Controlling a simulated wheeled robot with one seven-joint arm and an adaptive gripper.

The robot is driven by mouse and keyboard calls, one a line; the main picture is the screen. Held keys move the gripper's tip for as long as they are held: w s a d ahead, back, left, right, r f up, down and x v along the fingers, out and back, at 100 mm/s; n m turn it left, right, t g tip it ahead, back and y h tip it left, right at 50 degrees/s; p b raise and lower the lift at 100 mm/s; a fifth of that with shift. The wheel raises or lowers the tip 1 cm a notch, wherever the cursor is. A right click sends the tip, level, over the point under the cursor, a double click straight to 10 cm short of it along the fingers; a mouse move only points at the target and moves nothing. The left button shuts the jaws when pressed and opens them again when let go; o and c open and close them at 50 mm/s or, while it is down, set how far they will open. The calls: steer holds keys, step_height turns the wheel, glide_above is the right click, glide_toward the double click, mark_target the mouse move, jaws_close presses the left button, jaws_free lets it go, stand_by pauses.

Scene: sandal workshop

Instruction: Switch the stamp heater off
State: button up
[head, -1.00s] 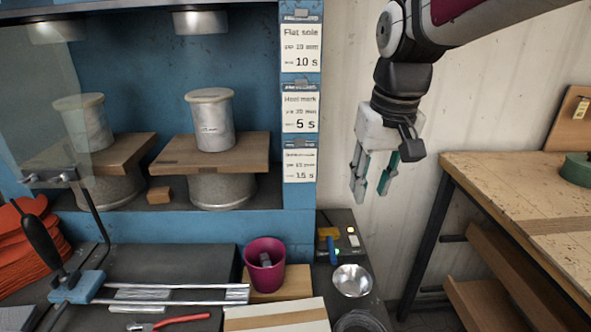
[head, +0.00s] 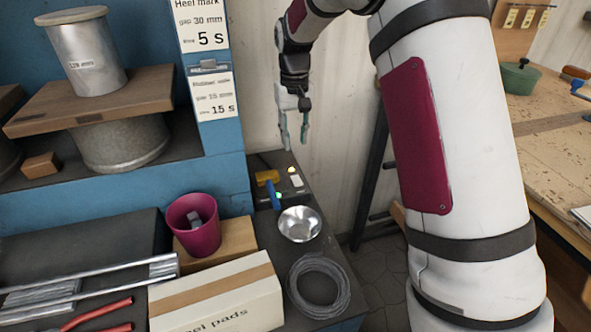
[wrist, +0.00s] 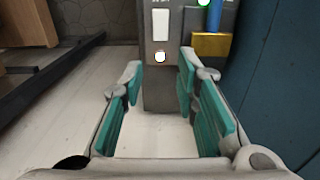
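A small grey box (wrist: 148,8) carries a white rocker switch (wrist: 160,24) and a glowing round lamp (wrist: 160,57), likely the stamp heater. In the head view, the switch (head: 297,180) and lamp (head: 292,169) sit on the dark bench beside the blue press. A brass block (head: 267,177) with a blue handle (head: 274,195) is left of them, with a small green light near the handle. My gripper (head: 294,138) is open and empty above the bench's back end, fingers pointing down. In the wrist view, my gripper (wrist: 161,65) has the lamp between its fingertips and the switch just beyond.
A metal bowl (head: 300,224), a coil of wire (head: 318,287), a magenta cup (head: 194,226) and a heel pads box (head: 222,304) crowd the bench. The blue press frame (head: 222,150) stands close on the left. A wooden workbench (head: 555,135) is at right.

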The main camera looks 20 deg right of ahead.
mark_target(294, 176)
step_height(294, 176, down, 11)
steer(key=shift+f+b, duration=0.1)
steer(key=shift+b, duration=0.7)
jaws_close()
